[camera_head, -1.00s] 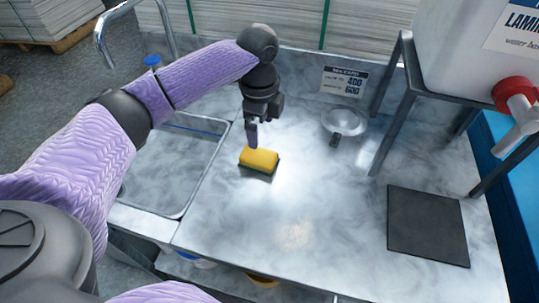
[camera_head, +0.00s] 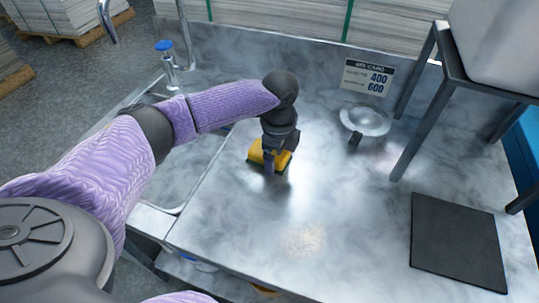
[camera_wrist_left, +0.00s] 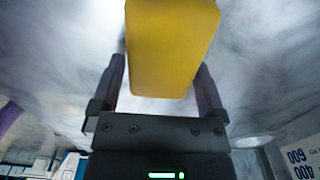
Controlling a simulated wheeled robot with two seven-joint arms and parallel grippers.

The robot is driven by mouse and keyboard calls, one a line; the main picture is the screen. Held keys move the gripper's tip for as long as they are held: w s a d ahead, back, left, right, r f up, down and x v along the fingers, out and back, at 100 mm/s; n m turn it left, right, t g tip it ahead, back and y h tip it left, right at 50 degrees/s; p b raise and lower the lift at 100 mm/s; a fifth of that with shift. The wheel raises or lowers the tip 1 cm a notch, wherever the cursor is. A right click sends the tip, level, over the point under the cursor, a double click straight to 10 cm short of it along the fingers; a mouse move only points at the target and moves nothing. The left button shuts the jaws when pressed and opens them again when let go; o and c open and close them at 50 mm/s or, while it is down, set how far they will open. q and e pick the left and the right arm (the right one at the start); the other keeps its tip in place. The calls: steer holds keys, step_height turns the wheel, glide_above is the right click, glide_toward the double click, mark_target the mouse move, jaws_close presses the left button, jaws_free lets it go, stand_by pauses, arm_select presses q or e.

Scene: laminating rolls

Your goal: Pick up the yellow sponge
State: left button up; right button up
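The yellow sponge (camera_head: 261,153), with a dark underside, lies on the grey marbled counter near the sink's right edge. My left gripper (camera_head: 270,170) is down at the sponge and partly covers it in the head view. In the left wrist view the sponge (camera_wrist_left: 172,45) sits between the two fingertips (camera_wrist_left: 160,80), slightly turned. The fingers are apart, with a small gap showing beside the sponge's left side; contact on the right side is unclear. My right gripper is not in view.
A sink (camera_head: 190,165) lies left of the sponge. A metal bowl (camera_head: 365,121), a sign (camera_head: 367,78) and a black metal stand (camera_head: 425,110) are to the right. A dark mat (camera_head: 457,243) lies at the front right. The counter's front middle holds only a pale patch (camera_head: 303,241).

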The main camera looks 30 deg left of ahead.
arm_select(q)
steer(key=c, duration=0.8)
step_height(320, 180, up, 9)
steer(key=p, duration=0.3)
steer(key=shift+r+p, duration=0.15)
steer(key=shift+p, duration=0.2)
steer(key=shift+c, duration=0.2)
steer(key=shift+r, duration=0.4)
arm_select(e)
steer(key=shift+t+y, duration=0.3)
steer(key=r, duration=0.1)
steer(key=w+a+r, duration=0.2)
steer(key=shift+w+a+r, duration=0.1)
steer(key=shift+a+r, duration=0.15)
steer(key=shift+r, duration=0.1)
